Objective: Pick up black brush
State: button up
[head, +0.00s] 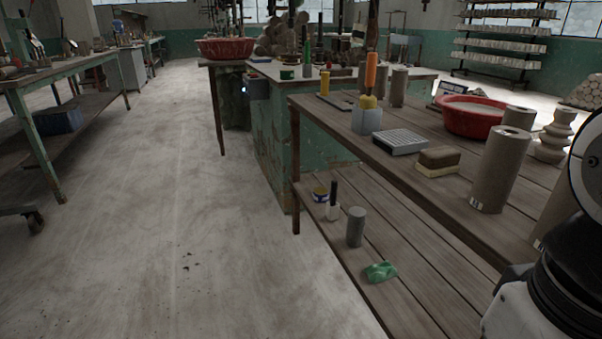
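A black upright handle (333,193) rises from a small pale block or cup on the lower shelf of the near wooden table. It may be the black brush; it is too small to tell for sure. Another dark upright handle (320,27) stands on the green workbench farther back, and I cannot tell whether it is a brush. My gripper is outside the picture; only part of my arm shows at the lower right.
The near table (462,198) holds a grey box (400,142), a sponge-like block (438,160), a red basin (470,117) and tall clay cylinders (501,168). Floor at left (170,215) is mostly clear.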

aim_at(334, 183)
jog(key=i+j, duration=0.25)
jog(key=j, duration=0.15)
jog(key=i+j, duration=0.3)
jog(key=i+j+z, duration=0.1)
jog(key=i+j, duration=0.15)
jog(key=j, duration=0.2)
jog(key=i+j, duration=0.3)
jog(key=j, duration=0.15)
jog(key=i+j, duration=0.25)
jog(key=j, duration=0.15)
jog(key=i+j+z, duration=0.1)
jog(key=i+j, duration=0.15)
jog(key=j, duration=0.15)
jog(key=i+j, duration=0.25)
jog(key=j, duration=0.2)
